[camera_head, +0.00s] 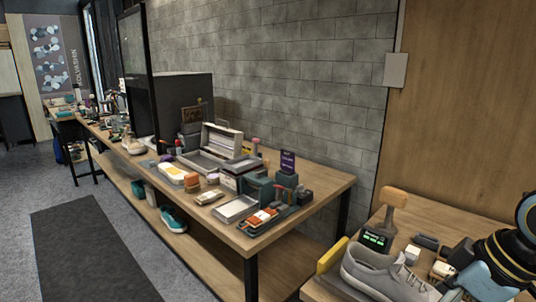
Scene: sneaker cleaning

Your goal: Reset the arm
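Part of my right arm (508,258), black with gold rings, reaches in at the lower right edge, over the near table. A pale blue piece (482,284) shows beside it; I cannot tell whether it belongs to the arm. My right gripper's fingertips cannot be made out. A grey sneaker (385,275) with a white sole lies on the near table, just left of the arm. I cannot tell whether the arm touches it. My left arm and gripper are not in view.
The near table (318,291) also holds a wooden-handled brush (394,198), a small device with a green display (377,239), a yellow block (332,255) and small boxes. A long bench (325,185) beyond holds trays and bottles. A dark mat (90,250) lies on open floor.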

